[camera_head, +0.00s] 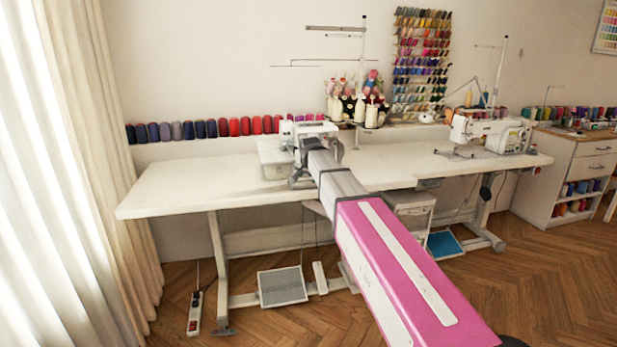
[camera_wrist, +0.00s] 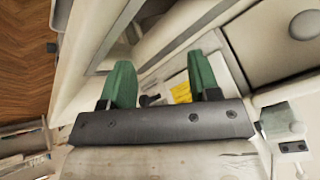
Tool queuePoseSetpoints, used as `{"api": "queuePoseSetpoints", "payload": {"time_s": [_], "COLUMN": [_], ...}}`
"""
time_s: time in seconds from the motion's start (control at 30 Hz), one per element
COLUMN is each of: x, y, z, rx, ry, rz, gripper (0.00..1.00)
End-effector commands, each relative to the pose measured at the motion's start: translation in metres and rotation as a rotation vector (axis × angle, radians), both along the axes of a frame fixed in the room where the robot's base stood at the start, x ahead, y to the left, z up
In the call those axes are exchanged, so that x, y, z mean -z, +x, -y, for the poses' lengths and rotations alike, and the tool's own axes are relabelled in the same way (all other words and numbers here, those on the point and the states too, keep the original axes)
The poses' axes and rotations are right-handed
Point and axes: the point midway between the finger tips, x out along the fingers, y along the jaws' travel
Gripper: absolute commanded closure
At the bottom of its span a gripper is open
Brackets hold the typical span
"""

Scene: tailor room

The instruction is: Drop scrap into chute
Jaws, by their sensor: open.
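My gripper (camera_wrist: 162,76) shows in the wrist view with two green fingers spread well apart and nothing held between them. Beyond the fingers are pale machine surfaces, a small dark part (camera_wrist: 151,100) and a yellow label (camera_wrist: 181,93). In the head view my pink and grey arm reaches over the white sewing table (camera_head: 190,190) to the left sewing machine (camera_head: 312,130). The arm hides much of that machine. I cannot pick out a scrap or a chute in either view.
A second sewing machine (camera_head: 490,132) stands on the table's right part. Thread spools (camera_head: 205,129) line the wall behind. A foot pedal (camera_head: 282,285) and a power strip (camera_head: 195,313) are below. A curtain (camera_head: 100,150) hangs at the left. The table's left end is bare.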

Motion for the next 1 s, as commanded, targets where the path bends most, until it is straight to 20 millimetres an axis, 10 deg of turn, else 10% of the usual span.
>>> {"api": "queuePoseSetpoints", "payload": {"time_s": [1.0], "x": [-0.091], "y": [-0.057], "z": [0.006], "rx": [0.000], "ry": [0.000], "rz": [0.000], "gripper": [0.44]}}
